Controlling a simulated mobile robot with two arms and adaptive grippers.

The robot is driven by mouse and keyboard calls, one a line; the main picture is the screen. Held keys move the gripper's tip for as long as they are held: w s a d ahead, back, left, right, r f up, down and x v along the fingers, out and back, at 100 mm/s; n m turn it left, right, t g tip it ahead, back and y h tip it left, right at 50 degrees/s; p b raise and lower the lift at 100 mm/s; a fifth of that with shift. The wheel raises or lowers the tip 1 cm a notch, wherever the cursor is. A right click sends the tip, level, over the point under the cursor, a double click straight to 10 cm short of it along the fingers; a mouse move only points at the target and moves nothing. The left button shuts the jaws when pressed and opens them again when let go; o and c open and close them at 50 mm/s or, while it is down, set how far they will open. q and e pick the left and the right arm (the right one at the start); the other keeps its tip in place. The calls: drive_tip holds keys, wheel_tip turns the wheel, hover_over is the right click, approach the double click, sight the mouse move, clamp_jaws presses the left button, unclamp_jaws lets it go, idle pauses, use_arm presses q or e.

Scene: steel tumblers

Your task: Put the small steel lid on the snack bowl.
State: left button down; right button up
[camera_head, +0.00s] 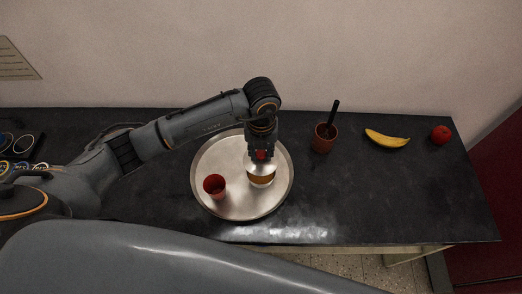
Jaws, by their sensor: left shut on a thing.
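The snack bowl (261,182), small and pale with brownish contents, stands on the right part of a round steel tray (230,205). My left gripper (262,160) points down over the bowl. It is shut on the small steel lid (259,168), a pale shiny disc that covers the back part of the bowl's opening in this view. The brownish contents show in front of the lid. I cannot tell whether the lid touches the bowl's rim. My right gripper is not in view.
A red tumbler (214,185) stands on the tray, left of the bowl. Right of the tray, a brown cup (323,138) holds a dark-handled tool. A banana (387,139) and a red fruit (440,134) lie farther right. The dark counter's right front is clear.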

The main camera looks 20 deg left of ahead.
sight(261, 162)
use_arm(q)
drive_tip(key=shift+f+b, duration=2.25)
drive_tip(key=shift+f, duration=0.4)
drive_tip(key=shift+f+b, duration=0.8)
drive_tip(key=shift+b, duration=0.05)
drive_tip(key=c, duration=1)
unclamp_jaws()
